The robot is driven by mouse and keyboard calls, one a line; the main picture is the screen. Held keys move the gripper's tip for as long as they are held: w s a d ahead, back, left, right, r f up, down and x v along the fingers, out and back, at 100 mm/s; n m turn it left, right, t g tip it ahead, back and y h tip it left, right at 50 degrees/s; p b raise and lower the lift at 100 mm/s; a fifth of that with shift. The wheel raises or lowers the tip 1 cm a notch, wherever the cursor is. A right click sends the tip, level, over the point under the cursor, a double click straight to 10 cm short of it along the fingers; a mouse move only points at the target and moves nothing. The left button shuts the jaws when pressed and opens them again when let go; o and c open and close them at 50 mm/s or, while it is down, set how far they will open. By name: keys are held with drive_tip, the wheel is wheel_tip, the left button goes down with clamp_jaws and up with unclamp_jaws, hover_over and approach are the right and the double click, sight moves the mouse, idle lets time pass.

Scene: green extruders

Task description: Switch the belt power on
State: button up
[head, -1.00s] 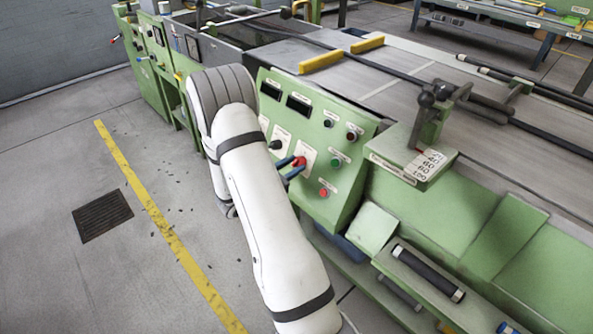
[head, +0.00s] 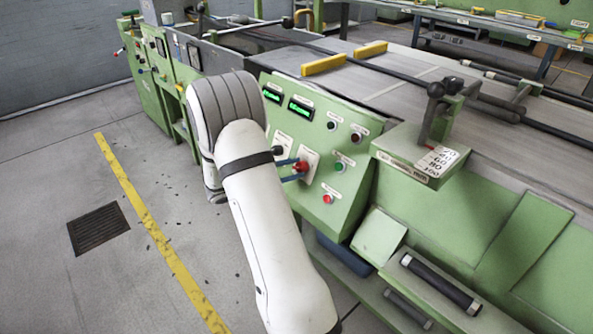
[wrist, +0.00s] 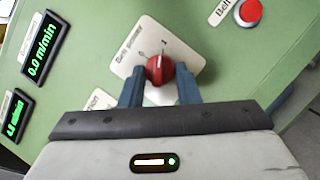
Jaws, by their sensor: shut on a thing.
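The belt power switch is a red rotary knob (wrist: 159,70) on a white plate (wrist: 178,48) labelled "Belt power" in the wrist view. Its pointer is turned toward the "I" mark on the plate. My gripper (wrist: 159,88) has its blue fingers on either side of the knob and is shut on it. In the head view the knob (head: 301,167) sits on the sloped green control panel (head: 345,183), with my gripper (head: 297,170) reaching it from the left. Two displays (head: 301,109) on the panel glow green; in the wrist view one display (wrist: 44,47) reads 0.0 m/min.
A red button (wrist: 249,12) lies near the knob at upper right in the wrist view. Several other buttons (head: 340,167) are right of the knob. A lever (head: 432,105) with a numbered scale stands further right. Open floor (head: 60,170) lies at left.

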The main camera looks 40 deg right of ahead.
drive_tip(key=shift+w+r, duration=0.1)
drive_tip(key=shift+w, duration=0.05)
drive_tip(key=o, duration=1)
drive_tip(key=shift+a, duration=0.1)
drive_tip(key=p+v, duration=0.1)
drive_tip(key=v, duration=0.6)
drive_tip(key=shift+a, duration=0.3)
drive_tip(key=s+a+r+m+t+y+p, duration=0.2)
drive_tip(key=s+a+r+y+p, duration=0.3)
drive_tip(key=r, duration=0.5)
drive_tip(key=s+a+r+m+t+y+p, duration=0.2)
drive_tip(key=s+a+r+y+p, duration=0.4)
drive_tip(key=s+a+r+p, duration=0.2)
drive_tip(key=s+a+r+m+t+y+p, duration=0.1)
drive_tip(key=s+a+r+y+p, duration=0.4)
drive_tip(key=r, duration=0.6)
drive_tip(key=shift+s+a+r+m+t+y+p, duration=0.15)
drive_tip(key=shift+s+a+m+p, duration=0.2)
drive_tip(key=shift+s+p, duration=0.3)
drive_tip(key=shift+s+a+r+m+t+y+p, duration=0.1)
drive_tip(key=shift+s+a+m+p, duration=0.15)
drive_tip(key=shift+s+a+p, duration=0.3)
drive_tip(key=shift+s+a+r+m+t+y+p, duration=0.15)
drive_tip(key=shift+s+a+m+p, duration=0.15)
drive_tip(key=shift+s+p, duration=0.45)
